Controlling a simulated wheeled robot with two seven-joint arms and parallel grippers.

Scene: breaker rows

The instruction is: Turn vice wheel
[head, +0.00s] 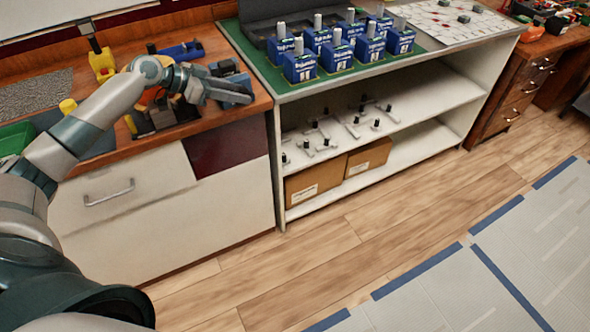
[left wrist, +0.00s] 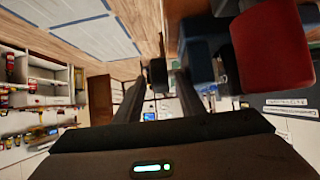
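A blue vice (head: 226,69) stands on the wooden bench top, partly hidden by my left gripper. In the left wrist view, a blue body (left wrist: 205,35), probably the vice, is close by at the upper right. A small black knob-like part (left wrist: 157,72) shows between the finger lines, perhaps part of the vice wheel; I cannot tell whether it touches the fingers. My left gripper (head: 238,93) is at the vice's near side, above the bench's right end. Its two fingers (left wrist: 160,90) are apart, with nothing visibly clamped. My right gripper is not in view.
A red block-like thing (left wrist: 272,45) is close in the left wrist view. Tools, including a yellow one (head: 102,63), crowd the wooden bench (head: 205,122). A green-topped shelf unit (head: 340,80) with blue boxes (head: 300,66) adjoins it. The floor (head: 330,250) in front is clear.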

